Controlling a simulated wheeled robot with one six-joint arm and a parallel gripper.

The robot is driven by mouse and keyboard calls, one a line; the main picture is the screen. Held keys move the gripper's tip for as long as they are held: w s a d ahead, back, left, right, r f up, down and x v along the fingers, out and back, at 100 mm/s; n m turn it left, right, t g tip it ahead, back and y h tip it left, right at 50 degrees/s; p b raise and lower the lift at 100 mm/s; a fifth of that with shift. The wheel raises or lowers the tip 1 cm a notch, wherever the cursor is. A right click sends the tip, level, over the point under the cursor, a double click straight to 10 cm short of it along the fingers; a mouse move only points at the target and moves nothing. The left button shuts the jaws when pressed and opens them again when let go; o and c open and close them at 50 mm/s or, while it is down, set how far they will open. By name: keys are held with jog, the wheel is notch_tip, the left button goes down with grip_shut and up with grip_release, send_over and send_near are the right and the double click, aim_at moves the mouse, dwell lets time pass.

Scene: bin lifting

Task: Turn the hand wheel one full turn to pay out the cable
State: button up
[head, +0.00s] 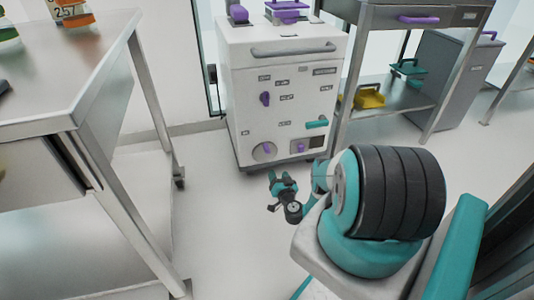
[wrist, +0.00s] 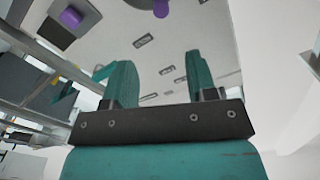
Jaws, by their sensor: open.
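A white cabinet (head: 285,105) stands ahead, with several labels and controls on its front. A round grey disc with a purple part (head: 264,151) sits low on its left; it may be the hand wheel, but it is too small to tell. A purple knob (head: 301,147) sits to its right. No cable can be made out. My gripper (head: 281,178) is in front of the cabinet's lower part, apart from it. In the wrist view my gripper (wrist: 161,78) has its two teal fingers wide apart with nothing between them, and the labelled cabinet front (wrist: 185,45) behind.
A steel table (head: 70,65) stands at the left with bottles on it. A grey cabinet (head: 455,80) is farther right. The floor (head: 215,200) between is clear.

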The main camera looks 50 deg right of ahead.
aim_at(268, 153)
jog(key=b+x, duration=1)
jog(key=b, duration=1)
jog(key=shift+w+f, duration=0.35)
jog(key=shift+f, duration=0.05)
jog(key=shift+w+d+r, duration=0.15)
jog(key=shift+w+r, duration=0.15)
jog(key=shift+w, duration=0.05)
jog(key=shift+b+x, duration=0.4)
jog(key=shift+x, duration=0.65)
jog(key=shift+w+d+b, duration=0.35)
jog(key=shift+w, duration=0.3)
jog(key=shift+b+x, duration=0.3)
jog(key=shift+x, duration=0.45)
jog(key=shift+d+r, duration=0.1)
